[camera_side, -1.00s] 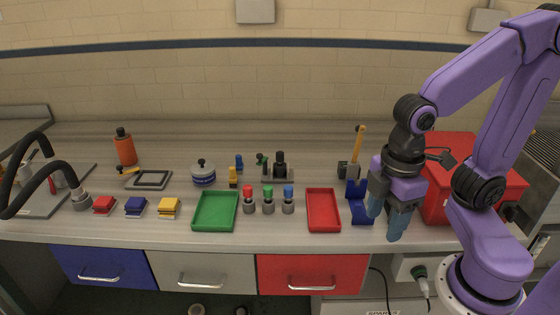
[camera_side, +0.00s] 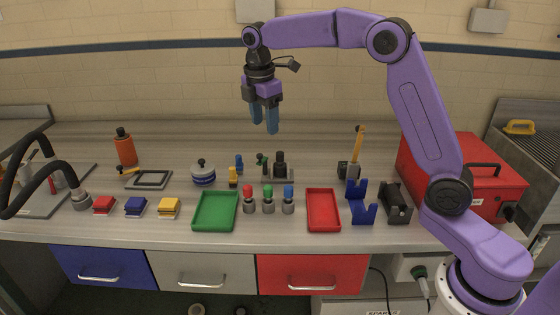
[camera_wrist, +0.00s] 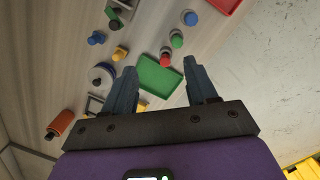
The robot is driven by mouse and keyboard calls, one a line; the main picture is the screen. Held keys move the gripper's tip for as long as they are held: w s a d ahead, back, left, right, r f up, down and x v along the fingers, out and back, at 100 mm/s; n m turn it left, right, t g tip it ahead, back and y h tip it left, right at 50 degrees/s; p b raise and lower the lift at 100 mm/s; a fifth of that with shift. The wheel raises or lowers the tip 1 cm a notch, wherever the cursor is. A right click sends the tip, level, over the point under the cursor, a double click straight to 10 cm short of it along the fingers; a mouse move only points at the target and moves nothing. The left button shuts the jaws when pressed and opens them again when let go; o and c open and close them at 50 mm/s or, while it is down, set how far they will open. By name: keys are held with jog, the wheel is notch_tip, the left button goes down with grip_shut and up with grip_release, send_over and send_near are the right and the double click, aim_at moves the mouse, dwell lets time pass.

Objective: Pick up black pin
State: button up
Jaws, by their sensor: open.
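The black pin (camera_side: 280,161) stands upright at the middle back of the worktop, just right of a small dark green pin (camera_side: 262,160). In the wrist view this group is at the top edge, and I cannot clearly make out the black pin there. My gripper (camera_side: 266,130) is open and empty, pointing down in the air above and a little left of the black pin. In the wrist view its two fingers (camera_wrist: 160,67) are spread apart with nothing between them.
Blue (camera_side: 239,161) and yellow (camera_side: 233,176) pins stand left of the black pin. In front are red, green and blue-topped pegs (camera_side: 268,200) between a green tray (camera_side: 215,212) and a red tray (camera_side: 322,211).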

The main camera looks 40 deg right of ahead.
jog(key=w+d+n, duration=0.1)
jog(key=w+d, duration=0.6)
jog(key=d, duration=0.2)
send_over(280, 152)
jog(key=f, duration=1.2)
jog(key=shift+s+a, duration=0.2)
jog(key=shift+a, duration=0.2)
jog(key=shift+w+d+f, duration=0.1)
jog(key=shift+d+f, duration=0.1)
jog(key=shift+f, duration=1.25)
jog(key=shift+d+f, duration=0.15)
jog(key=shift+f, duration=1.3)
grip_shut()
